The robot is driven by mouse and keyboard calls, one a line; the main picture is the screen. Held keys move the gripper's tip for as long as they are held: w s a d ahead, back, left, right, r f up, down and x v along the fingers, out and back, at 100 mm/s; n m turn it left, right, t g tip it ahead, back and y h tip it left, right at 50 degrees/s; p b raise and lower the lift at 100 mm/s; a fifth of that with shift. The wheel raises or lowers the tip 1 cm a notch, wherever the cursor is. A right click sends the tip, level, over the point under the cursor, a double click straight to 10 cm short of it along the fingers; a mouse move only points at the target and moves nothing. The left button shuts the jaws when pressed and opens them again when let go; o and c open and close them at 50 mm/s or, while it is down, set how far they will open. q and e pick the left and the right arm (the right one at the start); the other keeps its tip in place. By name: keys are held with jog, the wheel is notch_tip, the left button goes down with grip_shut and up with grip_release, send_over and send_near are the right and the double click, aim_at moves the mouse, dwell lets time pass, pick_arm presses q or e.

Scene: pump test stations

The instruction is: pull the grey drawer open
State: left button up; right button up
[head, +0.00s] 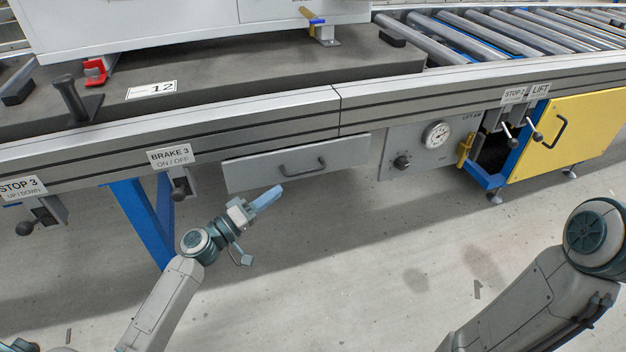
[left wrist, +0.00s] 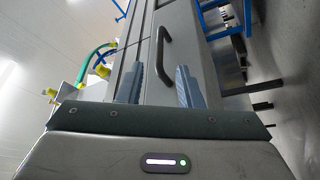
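The grey drawer (head: 240,177) hangs under the conveyor's front rail and looks shut. Its dark bar handle (head: 303,168) runs along the middle of its front. My left gripper (head: 268,198) is in front of and below the drawer, apart from the handle. In the left wrist view the two blue fingers (left wrist: 158,88) are spread with nothing between them. The handle (left wrist: 163,55) stands ahead of the fingers there, on the drawer front (left wrist: 184,50). My right arm shows at the right of the head view, but its gripper is out of view.
A BRAKE 3 switch (head: 180,188) and a blue leg (head: 143,222) are left of the drawer. A gauge panel (head: 425,147) and a yellow door (head: 575,130) are to the right. The floor (head: 380,260) in front is clear.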

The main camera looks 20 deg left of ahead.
aim_at(305, 172)
pick_arm(q)
jog(key=x, duration=1)
jog(key=shift+w+d, duration=0.1)
jog(key=shift+w, duration=0.05)
jog(key=shift+c, duration=0.2)
grip_shut()
